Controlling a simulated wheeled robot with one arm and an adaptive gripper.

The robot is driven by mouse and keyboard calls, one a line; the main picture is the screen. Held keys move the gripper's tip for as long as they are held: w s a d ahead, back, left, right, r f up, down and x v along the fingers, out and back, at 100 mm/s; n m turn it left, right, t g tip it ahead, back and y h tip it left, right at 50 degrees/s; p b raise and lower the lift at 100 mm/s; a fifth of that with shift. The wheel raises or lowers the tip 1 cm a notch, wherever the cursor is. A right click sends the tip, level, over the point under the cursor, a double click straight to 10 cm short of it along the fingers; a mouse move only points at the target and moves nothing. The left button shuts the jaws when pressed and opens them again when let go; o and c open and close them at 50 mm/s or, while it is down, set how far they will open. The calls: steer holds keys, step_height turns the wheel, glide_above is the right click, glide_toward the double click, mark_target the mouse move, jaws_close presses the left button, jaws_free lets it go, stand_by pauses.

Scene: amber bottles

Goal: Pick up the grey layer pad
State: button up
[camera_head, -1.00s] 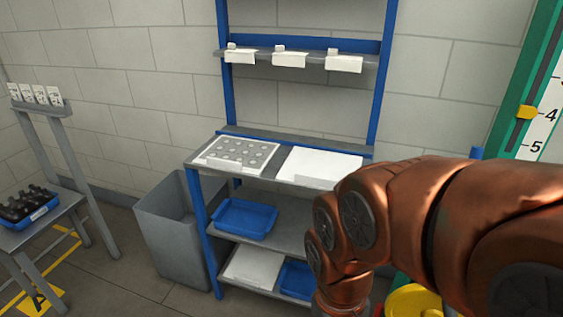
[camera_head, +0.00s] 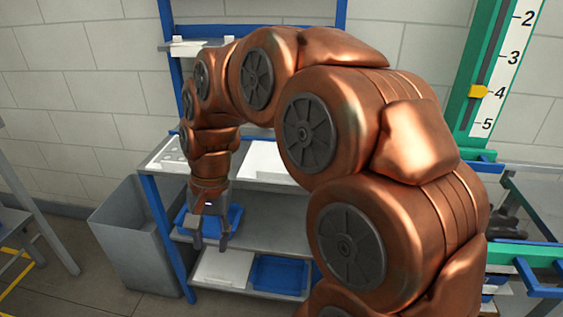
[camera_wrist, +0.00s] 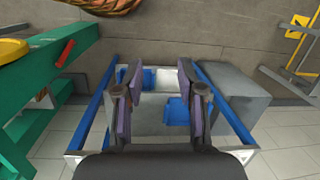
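No sheet stands out clearly as the grey layer pad, and I cannot tell which flat piece it is. In the head view, a pale dimpled panel (camera_head: 165,156) lies at the left of the rack's upper shelf, partly behind my arm. A plain white sheet (camera_head: 262,166) lies to its right. Another flat pale panel (camera_head: 222,268) lies on the bottom shelf. My gripper (camera_head: 211,245) points down in front of the rack, its fingers apart and empty. In the wrist view my gripper (camera_wrist: 160,75) is open, with the rack's shelves beyond its fingers.
A blue tray (camera_head: 235,216) sits on the middle shelf, partly behind my gripper. Another blue tray (camera_head: 278,275) is on the bottom shelf. A grey bin (camera_head: 140,245) stands left of the rack. A green frame (camera_head: 476,75) with a number scale rises at the right.

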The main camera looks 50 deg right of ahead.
steer(key=w+d+r+m+t, duration=0.1)
steer(key=w+d+m, duration=0.5)
steer(key=w+d, duration=0.2)
steer(key=m+t, duration=0.3)
steer(key=m, duration=1)
glide_above(280, 172)
steer(key=s+d, duration=0.2)
step_height(280, 172, down, 3)
steer(key=shift+s+r+p, duration=0.1)
steer(key=shift+s+p, duration=0.05)
steer(key=shift+p, duration=0.2)
steer(key=shift+d+m, duration=0.15)
steer(key=shift+m, duration=0.15)
steer(key=shift+f, duration=0.35)
steer(key=shift+a+p+x, duration=0.15)
steer(key=shift+p+x, duration=0.3)
steer(key=shift+x, duration=0.4)
steer(key=shift+a+p+x, duration=0.2)
steer(key=shift+p+x, duration=0.2)
steer(key=shift+x, duration=0.45)
steer(key=shift+p+x, duration=0.55)
steer(key=shift+x, duration=1.25)
steer(key=shift+a+r, duration=0.1)
steer(key=shift+a, duration=0.05)
jaws_close()
